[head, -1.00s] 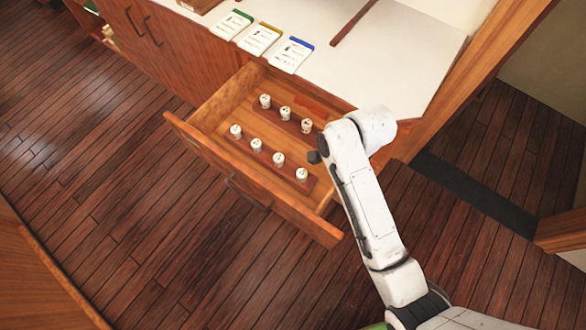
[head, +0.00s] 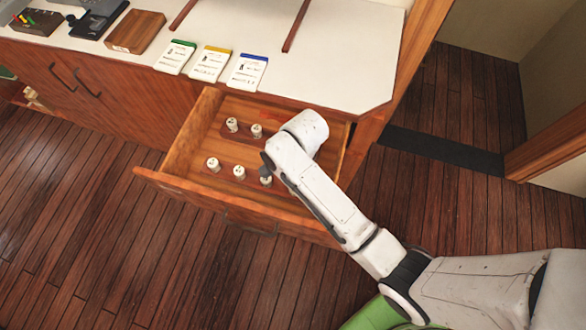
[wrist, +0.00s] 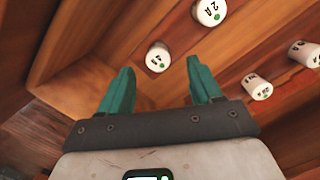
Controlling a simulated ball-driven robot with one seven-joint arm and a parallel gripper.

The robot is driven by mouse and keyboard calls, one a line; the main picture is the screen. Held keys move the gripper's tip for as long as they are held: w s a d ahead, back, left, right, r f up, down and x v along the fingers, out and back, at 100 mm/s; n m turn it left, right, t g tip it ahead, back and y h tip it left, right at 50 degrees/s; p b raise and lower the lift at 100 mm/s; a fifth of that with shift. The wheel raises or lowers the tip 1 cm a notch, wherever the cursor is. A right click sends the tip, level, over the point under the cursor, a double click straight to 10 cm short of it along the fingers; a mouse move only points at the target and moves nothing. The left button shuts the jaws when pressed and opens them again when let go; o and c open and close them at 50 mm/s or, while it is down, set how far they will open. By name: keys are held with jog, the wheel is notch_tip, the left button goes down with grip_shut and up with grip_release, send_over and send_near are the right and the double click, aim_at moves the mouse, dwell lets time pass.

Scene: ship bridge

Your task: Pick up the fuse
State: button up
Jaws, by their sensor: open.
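Several white cylindrical fuses stand in two rows in the open wooden drawer (head: 160,176). In the head view, fuses show at the back left (head: 232,125), beside it (head: 256,131), and in the front row (head: 213,164); my arm hides others. In the wrist view, my gripper (wrist: 161,82) has its two teal fingers apart with nothing between them. One fuse with a green dot (wrist: 158,57) lies just beyond the gap between the fingertips. A fuse marked 2A (wrist: 210,12) is farther off, and two more are at the right, one of them here (wrist: 257,86).
The drawer's wooden walls are close around my gripper. The white countertop (head: 330,70) above carries three cards with green (head: 175,57), yellow (head: 209,64) and blue (head: 248,72) tops. A wooden block (head: 135,32) sits farther left. Plank floor lies clear in front.

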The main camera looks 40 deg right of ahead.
jog(key=shift+s+a+f, duration=0.1)
jog(key=shift+f, duration=1.25)
jog(key=shift+s+a+f, duration=0.1)
jog(key=shift+f, duration=1.25)
jog(key=c, duration=1.1)
